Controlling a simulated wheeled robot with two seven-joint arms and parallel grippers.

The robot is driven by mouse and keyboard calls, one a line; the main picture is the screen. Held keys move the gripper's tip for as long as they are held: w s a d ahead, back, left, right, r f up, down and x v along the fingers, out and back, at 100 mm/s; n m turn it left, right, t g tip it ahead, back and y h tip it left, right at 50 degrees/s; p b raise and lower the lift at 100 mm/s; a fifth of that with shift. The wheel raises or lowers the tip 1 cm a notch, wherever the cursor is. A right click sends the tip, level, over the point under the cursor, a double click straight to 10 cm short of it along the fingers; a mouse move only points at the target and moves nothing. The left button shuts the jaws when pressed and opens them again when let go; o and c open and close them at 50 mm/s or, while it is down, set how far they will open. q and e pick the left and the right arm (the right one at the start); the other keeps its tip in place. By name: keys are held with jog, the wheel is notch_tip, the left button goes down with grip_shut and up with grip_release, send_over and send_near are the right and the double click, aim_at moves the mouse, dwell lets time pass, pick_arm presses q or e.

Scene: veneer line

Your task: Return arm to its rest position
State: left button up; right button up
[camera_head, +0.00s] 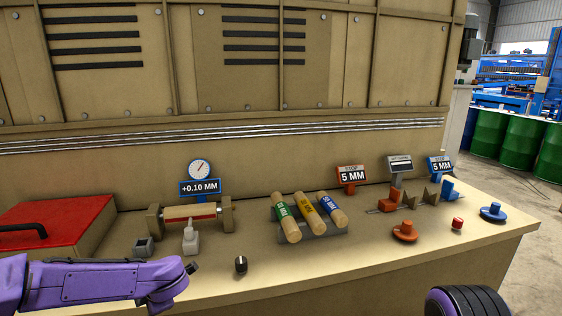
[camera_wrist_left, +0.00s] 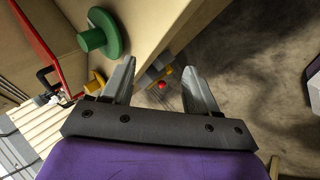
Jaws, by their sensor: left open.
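My left gripper (camera_wrist_left: 160,82) shows in the left wrist view with its two grey fingers spread apart and nothing between them. It is beside the edge of a tan bench, with the floor below. In the head view my purple left arm reaches in from the lower left over the front of the bench (camera_head: 330,262); its gripper cannot be made out there. At the lower right, a purple and black rounded part seems to be mine. My right gripper is in neither view.
A red-topped box (camera_head: 60,222) stands at the left. A roller with a gauge (camera_head: 199,170), three labelled cylinders (camera_head: 309,217) and an orange knob (camera_head: 405,231) are on the bench. A green knob (camera_wrist_left: 103,33) and a yellow knob (camera_wrist_left: 95,82) are close to my left gripper.

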pick_arm(q)
jog(key=s+d+f+m+t+h+b, duration=0.1)
jog(key=s+d+f+m, duration=0.2)
jog(key=s+f+m, duration=0.45)
jog(key=s+d+f+m+t+h+b, duration=0.1)
jog(key=s+d+f+m, duration=0.3)
jog(key=s+f, duration=0.6)
jog(key=s+a+f+m+g+b, duration=0.1)
jog(key=s+f+m, duration=0.3)
jog(key=s, duration=0.5)
jog(key=s+a+f+m+g+h, duration=0.1)
jog(key=s+a+f+m+g, duration=0.1)
jog(key=s+f, duration=0.4)
jog(key=s+a+m, duration=0.1)
jog(key=s, duration=0.2)
jog(key=shift+m+b, duration=0.35)
jog(key=shift+b, duration=0.05)
jog(key=shift+a, duration=0.1)
